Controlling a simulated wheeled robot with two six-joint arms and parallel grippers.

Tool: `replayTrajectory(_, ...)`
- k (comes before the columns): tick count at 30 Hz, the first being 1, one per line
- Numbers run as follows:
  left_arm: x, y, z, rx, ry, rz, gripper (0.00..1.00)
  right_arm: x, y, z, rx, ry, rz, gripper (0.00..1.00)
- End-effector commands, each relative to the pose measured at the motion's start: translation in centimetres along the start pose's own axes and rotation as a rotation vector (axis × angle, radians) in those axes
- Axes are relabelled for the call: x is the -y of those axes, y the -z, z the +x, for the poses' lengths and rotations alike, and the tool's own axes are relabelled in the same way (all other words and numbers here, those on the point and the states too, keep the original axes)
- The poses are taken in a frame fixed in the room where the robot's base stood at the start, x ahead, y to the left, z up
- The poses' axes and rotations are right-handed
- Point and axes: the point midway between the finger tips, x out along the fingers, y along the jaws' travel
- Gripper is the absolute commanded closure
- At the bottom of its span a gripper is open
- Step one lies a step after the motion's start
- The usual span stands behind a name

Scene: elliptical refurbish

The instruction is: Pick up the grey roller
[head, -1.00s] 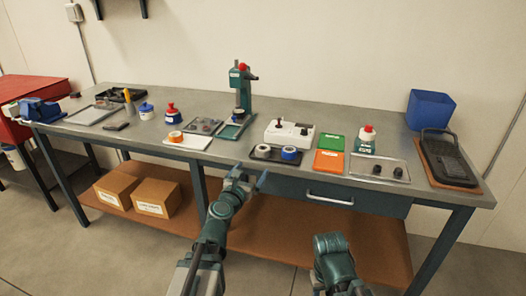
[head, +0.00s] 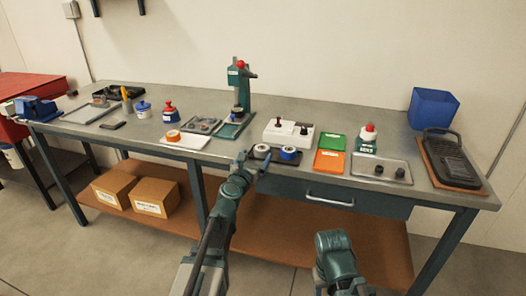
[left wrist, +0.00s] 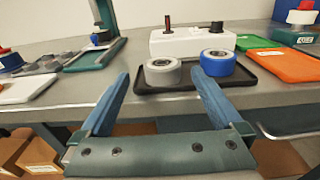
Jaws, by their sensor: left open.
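The grey roller (head: 262,149) is a short cylinder with a pale hub on the left part of a black tray (head: 270,159) near the table's front edge. It also shows in the left wrist view (left wrist: 163,74), left of a blue roller (left wrist: 217,64) on the same tray. My left gripper (head: 251,164) is open and empty at the table's front edge, just short of the tray. In the left wrist view its fingers frame the grey roller from the near side, without visible contact. Of my right arm only a link shows; its gripper is out of view.
A white box with black knobs (head: 288,132) stands just behind the tray. Green (head: 331,141) and orange (head: 329,162) trays lie to the right. A green press (head: 241,95) stands behind left. An orange tape roll (head: 173,135) lies on a white sheet to the left.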

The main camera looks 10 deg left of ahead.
Motion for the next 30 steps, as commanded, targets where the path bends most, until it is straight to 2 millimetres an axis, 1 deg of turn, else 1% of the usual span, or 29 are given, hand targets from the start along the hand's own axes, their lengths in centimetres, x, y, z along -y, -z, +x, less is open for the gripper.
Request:
replayTrajectory(5, 0.0, 0.0, 0.6, 0.0, -0.001, 0.001, 0.0, 0.0, 0.0, 0.0, 0.0, 0.0, 0.0, 0.5)
replayTrajectory(12, -0.1, 0.1, 3.4, 0.0, -0.007, 0.0, 0.0, 0.0, 0.0, 0.2, 0.0, 0.0, 0.0, 0.5)
replayTrajectory(14, -0.1, 0.1, 3.9, 0.0, -0.008, 0.0, 0.0, 0.0, 0.0, 0.2, 0.0, 0.0, 0.0, 0.5)
replayTrajectory(21, -0.1, 0.1, 4.0, -0.001, -0.008, 0.001, 0.0, 0.0, 0.0, 0.2, 0.0, 0.0, 0.0, 0.5)
replayTrajectory(22, -0.1, 0.1, 4.0, -0.001, -0.008, 0.001, 0.02, 0.0, 0.0, 0.2, 0.0, 0.0, 0.0, 0.5)
replayTrajectory(23, -0.1, 0.1, 4.0, -0.001, -0.008, 0.001, 0.07, 0.0, 0.0, 0.2, 0.0, 0.0, 0.0, 0.5)
replayTrajectory(24, -0.1, 0.1, 4.0, -0.001, -0.008, 0.001, 0.14, 0.0, 0.0, 0.2, 0.0, 0.0, 0.0, 0.5)
replayTrajectory(26, -0.1, 0.1, 4.0, -0.001, -0.008, 0.001, 0.25, 0.0, 0.0, 0.2, 0.0, 0.0, 0.0, 0.5)
replayTrajectory(30, -0.1, 0.1, 4.0, -0.001, -0.008, 0.0, 0.5, 0.0, 0.0, 0.2, 0.0, 0.0, 0.0, 0.5)
